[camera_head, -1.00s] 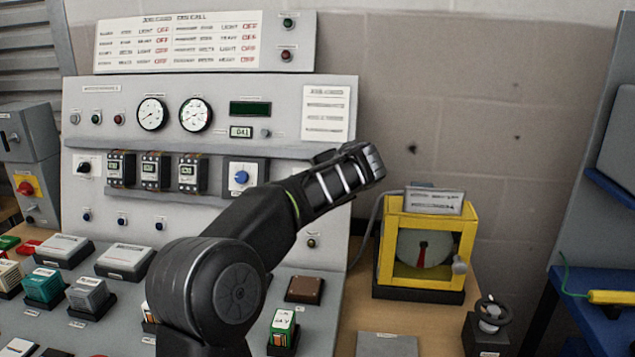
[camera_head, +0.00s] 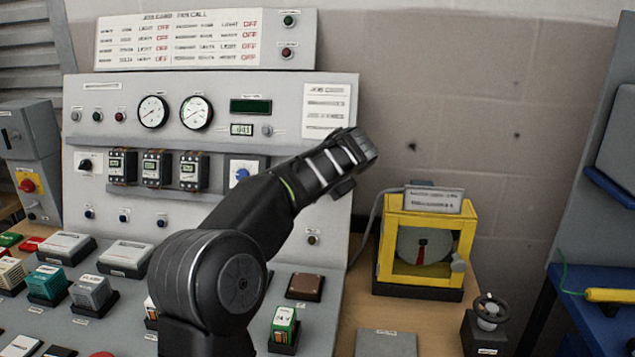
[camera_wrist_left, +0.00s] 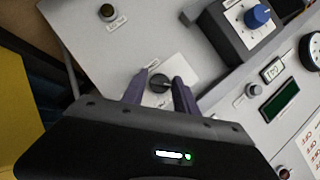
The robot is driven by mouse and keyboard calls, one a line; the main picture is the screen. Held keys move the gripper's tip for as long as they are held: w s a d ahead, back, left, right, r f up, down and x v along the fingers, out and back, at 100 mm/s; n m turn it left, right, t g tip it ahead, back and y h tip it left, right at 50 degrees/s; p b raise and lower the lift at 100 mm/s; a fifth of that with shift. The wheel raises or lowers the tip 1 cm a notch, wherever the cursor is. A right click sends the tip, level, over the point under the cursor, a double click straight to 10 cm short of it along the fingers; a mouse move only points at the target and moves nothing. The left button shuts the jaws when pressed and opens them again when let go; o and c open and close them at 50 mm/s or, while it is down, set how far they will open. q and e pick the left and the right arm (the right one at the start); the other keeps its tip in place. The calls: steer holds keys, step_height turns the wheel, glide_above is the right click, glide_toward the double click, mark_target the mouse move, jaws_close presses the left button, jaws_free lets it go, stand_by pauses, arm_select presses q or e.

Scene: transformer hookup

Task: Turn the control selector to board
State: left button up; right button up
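In the left wrist view, a black control selector knob (camera_wrist_left: 160,83) sits on a white label plate (camera_wrist_left: 157,99) on the grey panel. The label text and knob pointer are too small to read. My left gripper (camera_wrist_left: 160,77) has its two purple-grey fingers apart, one on each side of the knob. The right-hand finger is very close to the knob; I cannot tell whether it touches. In the head view my left arm crosses in front of the panel (camera_head: 215,83), and the selector and fingers are hidden behind it. My right gripper is not in view.
A blue knob (camera_wrist_left: 258,16) on a raised box is near the gripper; it also shows in the head view (camera_head: 241,172). A brown button (camera_wrist_left: 107,11) lies on the other side. A yellow-framed box (camera_head: 385,245) stands right of the panel. Breakers (camera_head: 156,168) line the panel's left.

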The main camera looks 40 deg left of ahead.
arm_select(q)
steer(key=shift+o, duration=1.4)
steer(key=shift+r, duration=0.1)
steer(key=v, duration=0.7)
steer(key=shift+s+d+r, duration=0.15)
steer(key=shift+d+r, duration=0.05)
steer(key=shift+d, duration=0.05)
